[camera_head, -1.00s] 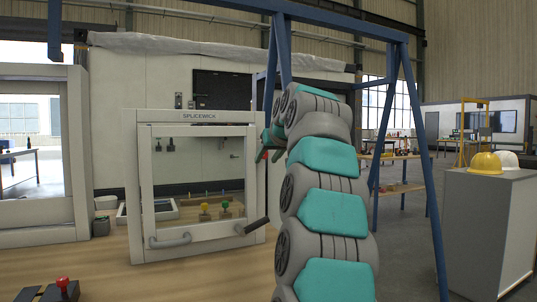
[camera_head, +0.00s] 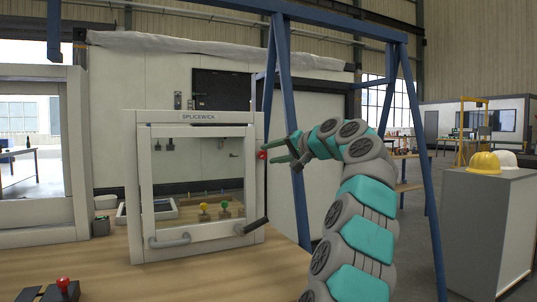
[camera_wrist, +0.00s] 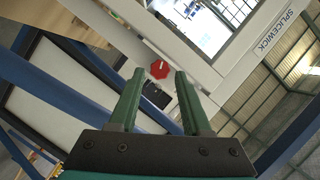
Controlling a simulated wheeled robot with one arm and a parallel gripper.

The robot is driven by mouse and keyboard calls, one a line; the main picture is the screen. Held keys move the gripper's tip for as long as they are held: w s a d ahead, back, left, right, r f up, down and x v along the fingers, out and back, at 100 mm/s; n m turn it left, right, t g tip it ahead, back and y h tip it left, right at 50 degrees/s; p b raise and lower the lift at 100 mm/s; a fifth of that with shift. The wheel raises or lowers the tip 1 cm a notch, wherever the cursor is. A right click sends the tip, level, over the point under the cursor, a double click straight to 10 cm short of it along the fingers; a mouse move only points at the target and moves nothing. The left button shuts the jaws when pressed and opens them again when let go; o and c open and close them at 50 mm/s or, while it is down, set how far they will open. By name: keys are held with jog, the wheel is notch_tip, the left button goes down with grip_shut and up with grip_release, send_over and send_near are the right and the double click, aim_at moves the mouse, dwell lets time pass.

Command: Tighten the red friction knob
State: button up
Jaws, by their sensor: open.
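The red friction knob (camera_head: 262,155) is on the right post of the white SPLICEWICK frame (camera_head: 256,185). In the wrist view the red knob (camera_wrist: 160,69) is faceted with a pale bar across its face. It shows between and beyond the fingertips of my gripper (camera_wrist: 158,75). The green fingers are apart and nothing is between them. In the head view my gripper (camera_head: 284,152) is just right of the knob, pointing left toward it. Whether a fingertip touches the knob cannot be told.
The framed window has a lower handle (camera_head: 170,241) and a dark grip (camera_head: 256,225) at its lower right. A blue gantry leg (camera_head: 292,120) stands close behind my gripper. A box with a red button (camera_head: 63,283) sits on the wooden bench (camera_head: 200,275).

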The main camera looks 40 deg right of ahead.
jog(key=shift+x, duration=1.05)
grip_shut()
